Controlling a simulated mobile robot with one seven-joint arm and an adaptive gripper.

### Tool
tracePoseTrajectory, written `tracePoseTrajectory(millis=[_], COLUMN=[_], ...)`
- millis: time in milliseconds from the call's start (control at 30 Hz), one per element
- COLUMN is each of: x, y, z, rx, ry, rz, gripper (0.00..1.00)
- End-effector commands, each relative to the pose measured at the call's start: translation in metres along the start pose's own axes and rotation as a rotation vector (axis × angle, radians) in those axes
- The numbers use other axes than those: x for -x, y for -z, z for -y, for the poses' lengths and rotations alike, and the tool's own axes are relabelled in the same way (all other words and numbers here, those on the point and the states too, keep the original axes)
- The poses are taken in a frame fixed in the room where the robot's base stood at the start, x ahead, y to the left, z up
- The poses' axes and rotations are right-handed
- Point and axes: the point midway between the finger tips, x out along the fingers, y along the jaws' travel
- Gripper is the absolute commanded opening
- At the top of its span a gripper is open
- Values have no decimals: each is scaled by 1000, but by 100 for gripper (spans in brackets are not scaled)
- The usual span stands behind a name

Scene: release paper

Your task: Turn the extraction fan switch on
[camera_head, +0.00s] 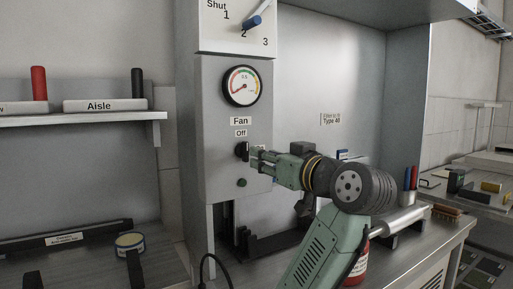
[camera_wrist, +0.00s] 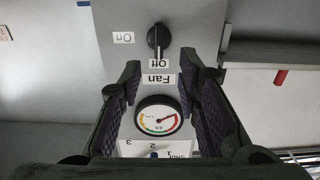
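The fan switch is a black rotary knob (camera_head: 241,150) on the grey panel (camera_head: 224,180), below the "Fan" and "Off" labels. In the wrist view, which is upside down, the knob (camera_wrist: 158,38) has its pale pointer line towards the "Off" label (camera_wrist: 159,63). The "On" label (camera_wrist: 123,38) is to the left there. My gripper (camera_head: 256,156) is just right of the knob in the head view. In the wrist view its fingers (camera_wrist: 165,72) are open and empty, with the knob beyond the tips. I cannot tell whether a finger touches the knob.
A blue-handled lever (camera_head: 253,21) is at the top. A shelf (camera_head: 80,119) is at left. A red bottle (camera_head: 357,262) stands on the bench behind my arm.

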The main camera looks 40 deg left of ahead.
Motion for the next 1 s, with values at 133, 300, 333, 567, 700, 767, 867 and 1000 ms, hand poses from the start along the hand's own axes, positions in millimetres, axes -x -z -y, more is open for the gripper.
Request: tracePoseTrajectory(millis=[133,300,333,567,700,767,867,1000], x=[-32,-60,-64,-81,-82,-82,-82,-82], y=[3,2,2,0,0,0,0,0], z=[1,0,0,-1,-1,-1,-1,-1], rx=[-3,-3,-3,-1,0,0,0,0], ry=[3,1,1,-2,-2,-2,-2,-2], rz=[4,3,2,1,0,0,0,0], gripper=[31,31,31,31,31,31,29,20])
